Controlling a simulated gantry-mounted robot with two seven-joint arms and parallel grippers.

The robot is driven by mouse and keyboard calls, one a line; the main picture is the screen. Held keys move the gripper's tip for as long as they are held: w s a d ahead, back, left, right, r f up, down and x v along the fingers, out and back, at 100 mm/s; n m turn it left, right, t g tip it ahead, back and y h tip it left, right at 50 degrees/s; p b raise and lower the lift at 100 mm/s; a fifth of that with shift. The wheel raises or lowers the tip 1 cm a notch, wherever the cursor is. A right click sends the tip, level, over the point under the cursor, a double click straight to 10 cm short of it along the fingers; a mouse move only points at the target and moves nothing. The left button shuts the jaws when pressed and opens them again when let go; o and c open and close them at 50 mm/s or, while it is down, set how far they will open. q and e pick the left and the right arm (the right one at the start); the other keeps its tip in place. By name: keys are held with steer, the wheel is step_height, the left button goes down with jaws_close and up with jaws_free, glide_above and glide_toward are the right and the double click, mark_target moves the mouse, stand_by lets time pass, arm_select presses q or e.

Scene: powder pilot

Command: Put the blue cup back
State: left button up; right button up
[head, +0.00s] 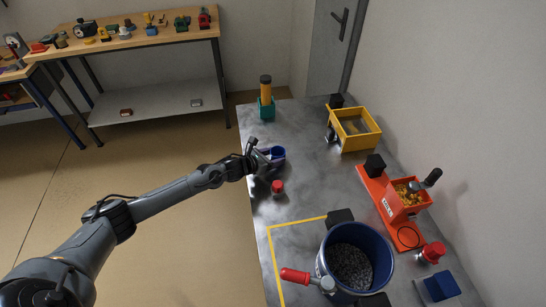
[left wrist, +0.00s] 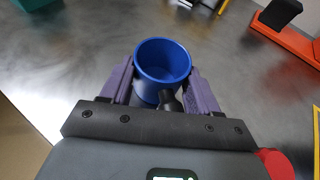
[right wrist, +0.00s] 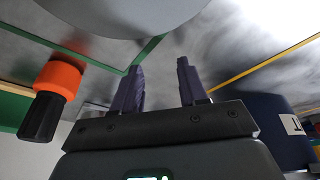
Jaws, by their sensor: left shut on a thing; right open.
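The blue cup (head: 278,153) is small and round, near the left edge of the grey table in the head view. It also shows in the left wrist view (left wrist: 163,62), its open mouth toward the camera and its inside looking empty. My left gripper (head: 266,157) is shut on the cup, with a purple finger on either side of it in the left wrist view. I cannot tell whether the cup's base touches the table. My right gripper (right wrist: 158,85) is open, with nothing between its purple fingers; it does not show in the head view.
A red-capped item (head: 277,188) stands just below the cup. A teal holder (head: 266,108) stands at the far left corner, a yellow bin (head: 355,128) at the far right. An orange machine (head: 400,205) and a dark blue bucket (head: 383,237) of grey granules are nearer. Bare table lies right of the cup.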

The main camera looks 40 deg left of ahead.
arm_select(q)
steer(key=o, duration=1)
steer(key=shift+f, duration=0.2)
arm_select(e)
steer(key=shift+f, duration=0.15)
arm_select(q)
steer(key=o, duration=0.4)
steer(key=shift+o, duration=0.2)
steer(key=shift+r, duration=0.15)
arm_select(e)
steer(key=shift+a, duration=0.1)
arm_select(q)
steer(key=shift+r, duration=0.15)
arm_select(e)
steer(key=shift+r, duration=0.35)
arm_select(q)
steer(key=p+v, duration=0.2)
steer(key=v, duration=1)
steer(key=shift+d+p, duration=0.1)
steer(key=shift+p, duration=0.2)
arm_select(e)
step_height(320, 180, up, 2)
steer(key=shift+r, duration=0.1)
